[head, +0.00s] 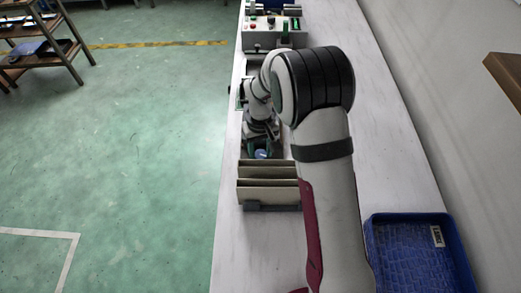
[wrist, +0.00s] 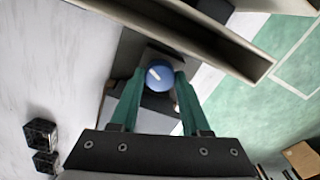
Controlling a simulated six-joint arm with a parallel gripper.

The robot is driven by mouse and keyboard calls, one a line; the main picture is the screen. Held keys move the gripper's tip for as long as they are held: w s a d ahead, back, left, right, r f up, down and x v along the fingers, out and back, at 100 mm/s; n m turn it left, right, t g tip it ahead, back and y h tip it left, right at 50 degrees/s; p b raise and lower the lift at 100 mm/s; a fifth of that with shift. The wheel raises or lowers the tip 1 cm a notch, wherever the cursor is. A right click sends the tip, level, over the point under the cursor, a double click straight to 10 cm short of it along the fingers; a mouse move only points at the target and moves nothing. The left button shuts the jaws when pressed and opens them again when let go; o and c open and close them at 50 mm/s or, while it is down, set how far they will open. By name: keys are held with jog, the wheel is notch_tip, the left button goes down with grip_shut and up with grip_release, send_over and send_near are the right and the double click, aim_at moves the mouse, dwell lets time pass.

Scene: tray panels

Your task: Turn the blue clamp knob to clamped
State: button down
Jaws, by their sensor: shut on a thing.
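The blue clamp knob (wrist: 160,77) is round with a pale pointer mark. In the wrist view it sits on a dark block, between the two green fingers of my gripper (wrist: 157,84). The fingers are shut on the knob's sides. The pale mark lies left of the knob's centre and slants. In the head view the knob (head: 262,154) is a small blue spot just below my gripper (head: 261,146). My wrist hides most of the fixture there. I cannot read any clamped or unclamped label.
A beige slotted holder (head: 268,190) stands close in front of the knob; its wall (wrist: 225,45) runs close past it in the wrist view. A control box (head: 272,35) with buttons stands at the far end. A blue tray (head: 415,255) lies at the near right.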

aim_at(261, 154)
jog(key=m, duration=1.2)
jog(key=shift+m, duration=0.3)
dwell(0.3)
jog(key=c, duration=0.7)
grip_release()
jog(key=shift+o, duration=0.2)
notch_tip(261, 154, up, 16)
